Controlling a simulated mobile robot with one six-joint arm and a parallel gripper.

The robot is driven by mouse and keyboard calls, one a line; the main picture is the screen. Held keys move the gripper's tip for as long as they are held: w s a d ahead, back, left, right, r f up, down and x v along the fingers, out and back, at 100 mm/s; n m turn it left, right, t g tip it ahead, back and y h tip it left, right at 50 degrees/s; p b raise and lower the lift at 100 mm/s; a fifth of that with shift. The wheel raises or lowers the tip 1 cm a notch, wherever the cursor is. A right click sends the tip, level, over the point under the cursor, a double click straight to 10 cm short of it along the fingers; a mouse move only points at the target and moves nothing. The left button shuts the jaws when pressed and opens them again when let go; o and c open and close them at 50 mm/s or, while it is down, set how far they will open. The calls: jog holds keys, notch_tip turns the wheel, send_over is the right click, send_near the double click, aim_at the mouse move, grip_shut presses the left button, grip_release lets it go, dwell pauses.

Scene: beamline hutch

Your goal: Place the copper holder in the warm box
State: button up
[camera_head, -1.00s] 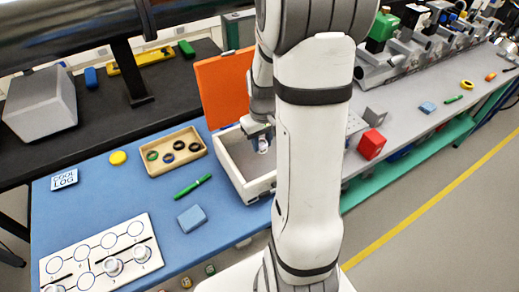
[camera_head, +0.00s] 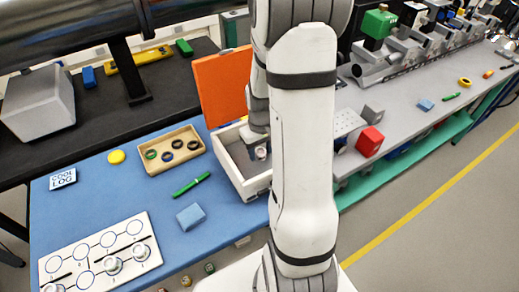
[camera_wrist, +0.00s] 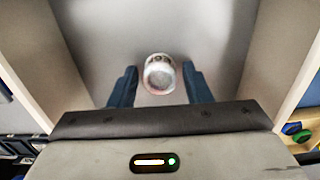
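The warm box (camera_head: 236,178) is a white open box with its orange lid (camera_head: 224,86) raised, on the blue table. My gripper (camera_wrist: 160,70) reaches down inside it, between its pale side walls. A small round holder (camera_wrist: 159,80) with a pale, shiny top is between the two blue fingers, over or on the grey box floor. Narrow gaps show on both sides of it, so the fingers look open around it. In the head view the holder (camera_head: 261,153) shows at the fingertips, partly hidden by my arm. Its copper colour is not clear.
A wooden tray (camera_head: 178,165) with several dark rings stands left of the box. A green pen (camera_head: 191,185), a blue block (camera_head: 190,217) and a white circle-marked board (camera_head: 75,248) with pale holders lie nearer.

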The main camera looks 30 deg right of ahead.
aim_at(261, 153)
jog(key=shift+o, duration=0.4)
jog(key=shift+r, duration=0.15)
jog(key=shift+r+p, duration=0.25)
jog(key=shift+p, duration=0.1)
notch_tip(261, 153, up, 11)
jog(key=s+a+r+t, duration=0.3)
jog(key=s+a+r, duration=0.5)
jog(key=s+a, duration=0.4)
jog(key=shift+s+a+r+b, duration=0.15)
jog(key=shift+s+r+b, duration=0.05)
jog(key=shift+s+b, duration=0.2)
